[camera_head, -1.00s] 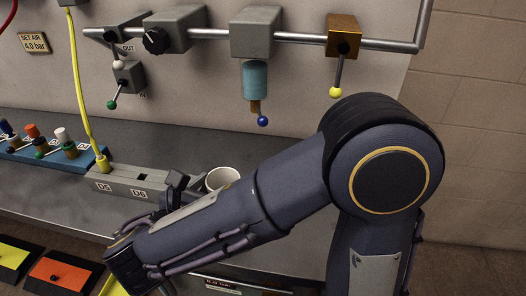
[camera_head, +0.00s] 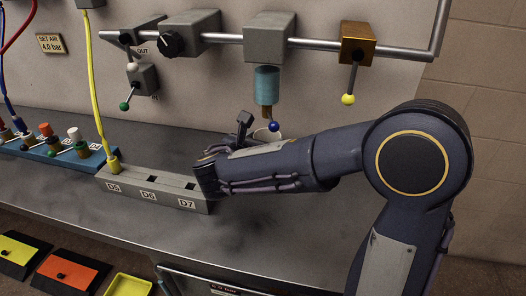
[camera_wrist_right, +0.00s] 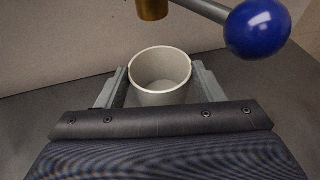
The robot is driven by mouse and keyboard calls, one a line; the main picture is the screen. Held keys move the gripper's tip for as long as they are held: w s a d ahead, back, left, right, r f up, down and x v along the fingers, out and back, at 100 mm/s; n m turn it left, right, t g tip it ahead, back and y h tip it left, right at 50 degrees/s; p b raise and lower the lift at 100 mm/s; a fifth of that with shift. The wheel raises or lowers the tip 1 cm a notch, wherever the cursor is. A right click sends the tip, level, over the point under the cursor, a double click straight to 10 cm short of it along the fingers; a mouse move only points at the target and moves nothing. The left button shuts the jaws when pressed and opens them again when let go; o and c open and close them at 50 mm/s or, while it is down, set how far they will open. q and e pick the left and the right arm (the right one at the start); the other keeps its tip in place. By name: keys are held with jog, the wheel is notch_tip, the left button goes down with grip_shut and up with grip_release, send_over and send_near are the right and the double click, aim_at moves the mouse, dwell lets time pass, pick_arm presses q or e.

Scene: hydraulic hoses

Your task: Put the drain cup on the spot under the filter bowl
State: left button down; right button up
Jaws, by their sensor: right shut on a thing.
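The white drain cup (camera_head: 266,134) is between the fingers of my right gripper (camera_head: 256,130), partly hidden by the wrist. In the right wrist view the cup (camera_wrist_right: 160,70) is upright and looks empty, with a finger against each side. The teal filter bowl (camera_head: 267,84) hangs from a grey block on the pipe, just above the cup in the head view. Its blue-ball lever (camera_head: 273,126) overlaps the cup there; the blue ball (camera_wrist_right: 258,28) and brass outlet (camera_wrist_right: 152,8) show in the wrist view. The spot is not visible. I cannot tell whether the cup touches the bench.
A grey block marked D5, D6, D7 (camera_head: 135,188) lies on the steel bench (camera_head: 260,225), left of my right wrist. A yellow hose (camera_head: 94,100) stands in it. A yellow-ball lever (camera_head: 348,98) hangs at the right. The bench front is clear.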

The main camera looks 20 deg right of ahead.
jog(key=shift+w+d+f+b, duration=0.1)
jog(key=shift+f+b, duration=0.3)
jog(key=shift+f, duration=1.35)
jog(key=shift+f, duration=0.2)
jog(key=o, duration=1.1)
jog(key=shift+c, duration=0.2)
jog(key=shift+r, duration=0.3)
jog(key=p+v, duration=0.1)
jog(key=v, duration=1.1)
